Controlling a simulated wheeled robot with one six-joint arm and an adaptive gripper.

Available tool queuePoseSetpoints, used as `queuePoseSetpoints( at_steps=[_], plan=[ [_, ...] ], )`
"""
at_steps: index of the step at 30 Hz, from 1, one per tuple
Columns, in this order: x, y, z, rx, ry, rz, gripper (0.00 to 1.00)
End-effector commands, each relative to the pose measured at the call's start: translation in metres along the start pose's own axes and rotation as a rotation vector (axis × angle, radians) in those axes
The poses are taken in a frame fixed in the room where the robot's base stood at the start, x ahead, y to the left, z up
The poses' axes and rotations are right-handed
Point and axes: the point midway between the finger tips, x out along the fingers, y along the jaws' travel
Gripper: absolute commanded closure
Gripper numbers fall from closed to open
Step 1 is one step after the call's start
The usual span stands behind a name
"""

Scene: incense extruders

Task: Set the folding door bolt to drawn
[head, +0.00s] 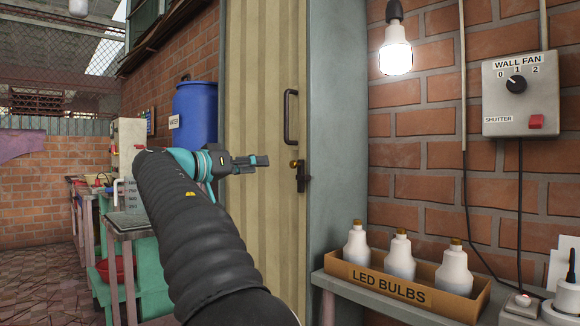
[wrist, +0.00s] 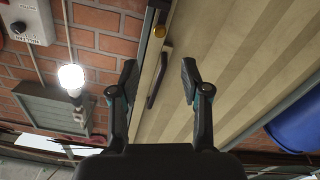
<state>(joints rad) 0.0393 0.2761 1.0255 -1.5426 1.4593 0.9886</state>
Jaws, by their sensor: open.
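The folding door (head: 262,75) is a tall beige pleated panel, standing beside a grey frame, with a dark pull handle (head: 291,117). At its right edge, below the handle, is a small black bolt (head: 301,180) with a brass knob (head: 294,163) just above it. I cannot tell the bolt's position. My gripper (head: 265,160) is left of the bolt, in front of the door, open and empty. In the wrist view the picture is upside down; the brass knob (wrist: 159,31) shows beyond the open fingers (wrist: 159,68), apart from them, with the handle (wrist: 158,78) between them.
A shelf on the right holds a cardboard box of LED bulbs (head: 405,291). A lit bulb (head: 396,58) hangs above, and a wall fan switch box (head: 518,95) is on the brick wall. A blue barrel (head: 196,112) and a workbench (head: 128,222) stand to the left.

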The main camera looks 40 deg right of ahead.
Motion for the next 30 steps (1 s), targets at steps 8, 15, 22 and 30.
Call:
queuePoseSetpoints(
  at_steps=[8, 15, 22, 30],
  plan=[
    [0.05, 0.001, 0.0, -0.001, -0.002, 0.001, 0.53],
    [0.093, 0.001, 0.0, -0.002, -0.003, 0.0, 0.53],
    [0.119, 0.0, 0.0, -0.003, -0.002, -0.002, 0.53],
    [0.126, 0.0, 0.001, -0.002, -0.001, -0.003, 0.53]
  ],
)
